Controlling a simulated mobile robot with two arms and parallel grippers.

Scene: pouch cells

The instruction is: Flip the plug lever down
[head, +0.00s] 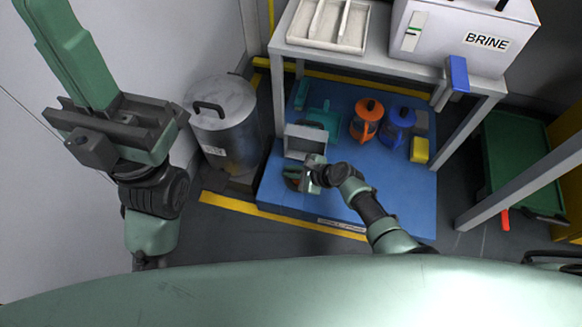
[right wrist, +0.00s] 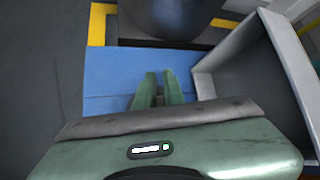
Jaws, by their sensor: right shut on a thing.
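A white box marked BRINE (head: 463,36) stands on the grey bench at the upper right in the head view. A blue lever-like handle (head: 457,73) hangs at its front edge; whether this is the plug lever I cannot tell. My right gripper (head: 297,177) is low over the blue platform, beside an open grey box, far from the BRINE box. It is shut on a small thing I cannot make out. Its fingers (right wrist: 158,90) show close together in the right wrist view. My left gripper (head: 78,55) is raised at the left, away from everything; its finger gap is unclear.
The blue platform (head: 390,185) holds the open grey box (head: 304,135), an orange jug (head: 366,118), a blue jug (head: 398,124), and a yellow block (head: 419,150). A lidded metal drum (head: 222,118) stands to its left. The bench (head: 375,62) and its legs stand over the platform.

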